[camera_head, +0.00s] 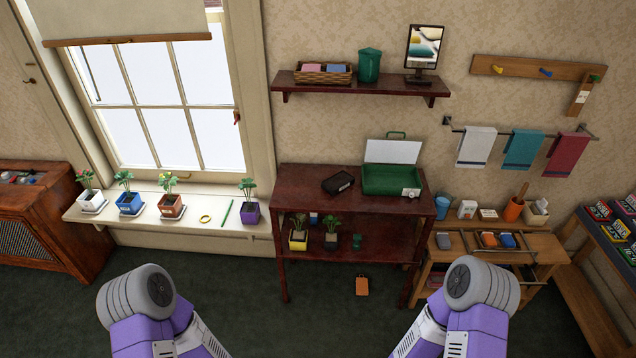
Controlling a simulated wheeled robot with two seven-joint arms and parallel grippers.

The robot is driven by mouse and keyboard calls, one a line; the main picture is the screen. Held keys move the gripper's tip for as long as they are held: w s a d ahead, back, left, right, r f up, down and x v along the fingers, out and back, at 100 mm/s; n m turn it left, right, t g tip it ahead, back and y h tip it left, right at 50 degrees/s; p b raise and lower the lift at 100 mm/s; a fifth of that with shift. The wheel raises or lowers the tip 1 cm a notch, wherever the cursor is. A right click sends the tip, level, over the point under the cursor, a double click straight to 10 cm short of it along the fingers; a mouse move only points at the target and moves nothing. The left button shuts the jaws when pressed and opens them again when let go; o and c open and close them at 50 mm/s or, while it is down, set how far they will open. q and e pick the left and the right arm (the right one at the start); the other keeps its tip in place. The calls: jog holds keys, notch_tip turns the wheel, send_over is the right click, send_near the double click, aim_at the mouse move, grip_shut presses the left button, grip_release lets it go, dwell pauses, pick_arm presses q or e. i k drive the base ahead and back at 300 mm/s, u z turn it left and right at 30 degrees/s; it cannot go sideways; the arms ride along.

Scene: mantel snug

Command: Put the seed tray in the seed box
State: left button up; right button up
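A small dark tray (338,184), which looks like the seed tray, lies on the top of the dark red wooden table (305,186). A green box (378,186), which looks like the seed box, stands on the same tabletop to the right of the tray, a short gap away. Its white lid (394,151) is raised at the back and it has a pale latch at the front right. The box looks empty inside. My two purple and grey arms show at the bottom, well short of the table. Neither gripper shows in this view.
Potted plants (300,231) stand on the table's lower shelf. The windowsill (150,218) at left holds several pots. A wall shelf (358,86) hangs above the table. A wooden bench (470,243) with small items stands close at right. An orange tag-like object (362,286) is under the table.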

aim_at(390, 183)
jog(key=u, duration=1)
jog(key=i, duration=1.55)
jog(key=z, duration=0.35)
